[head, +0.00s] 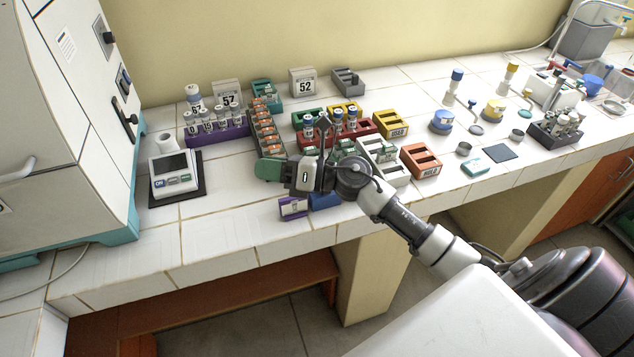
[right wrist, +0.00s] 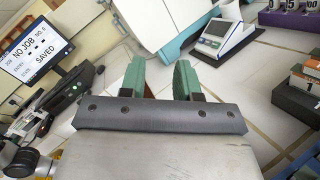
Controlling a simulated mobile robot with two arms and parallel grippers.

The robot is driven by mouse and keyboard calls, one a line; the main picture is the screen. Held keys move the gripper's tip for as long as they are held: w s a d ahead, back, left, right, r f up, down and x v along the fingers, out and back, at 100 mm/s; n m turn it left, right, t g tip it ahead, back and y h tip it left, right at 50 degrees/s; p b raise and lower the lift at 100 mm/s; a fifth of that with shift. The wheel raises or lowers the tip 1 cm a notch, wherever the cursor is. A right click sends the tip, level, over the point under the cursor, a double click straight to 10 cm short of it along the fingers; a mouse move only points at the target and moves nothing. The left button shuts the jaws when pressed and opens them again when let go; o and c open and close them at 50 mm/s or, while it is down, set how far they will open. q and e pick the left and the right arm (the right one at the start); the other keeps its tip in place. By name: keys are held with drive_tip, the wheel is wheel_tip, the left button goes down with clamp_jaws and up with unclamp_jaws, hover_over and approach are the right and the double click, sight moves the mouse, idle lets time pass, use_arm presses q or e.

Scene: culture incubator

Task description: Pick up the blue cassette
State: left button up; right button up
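The blue cassette (head: 325,201) lies on the white tiled bench near its front edge in the head view, beside a purple cassette (head: 293,208) with a white label. Part of the blue cassette is hidden behind my right arm. My right gripper (head: 270,171) has green fingers and is above the bench, a little behind and left of the blue cassette in the picture. In the right wrist view its fingers (right wrist: 160,78) stand apart with nothing between them. I cannot make out the blue cassette in that view. My left gripper is not in view.
Racks crowd the bench behind my right gripper: a purple rack (head: 217,135), a yellow one (head: 391,124), an orange one (head: 421,162) and a grey-white one (head: 385,165). A small device (head: 175,175) stands left on a dark mat. The front left bench is clear.

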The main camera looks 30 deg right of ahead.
drive_tip(key=s+d+f+n+g+h, duration=0.1)
drive_tip(key=s+d+n+g+h, duration=0.1)
drive_tip(key=d+n+g+h, duration=1.2)
drive_tip(key=f+t+y, duration=0.1)
drive_tip(key=d+f+m+t+y+b, duration=0.1)
drive_tip(key=f, duration=0.1)
drive_tip(key=f+t+y+b, duration=0.1)
drive_tip(key=f, duration=0.1)
drive_tip(key=shift+w+d+m+y, duration=0.2)
drive_tip(key=shift+w+m+y, duration=0.2)
drive_tip(key=shift+a+b+x, duration=0.15)
drive_tip(key=shift+b+x, duration=0.3)
drive_tip(key=shift+x, duration=0.9)
drive_tip(key=shift+a+b+x, duration=0.15)
drive_tip(key=shift+b+x, duration=0.25)
drive_tip(key=shift+x, duration=0.95)
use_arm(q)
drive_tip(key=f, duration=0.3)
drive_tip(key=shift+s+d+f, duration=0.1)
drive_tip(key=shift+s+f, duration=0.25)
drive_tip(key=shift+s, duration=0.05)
use_arm(e)
drive_tip(key=shift+r, duration=0.1)
drive_tip(key=shift+s, duration=0.1)
drive_tip(key=shift+c, duration=0.3)
clamp_jaws()
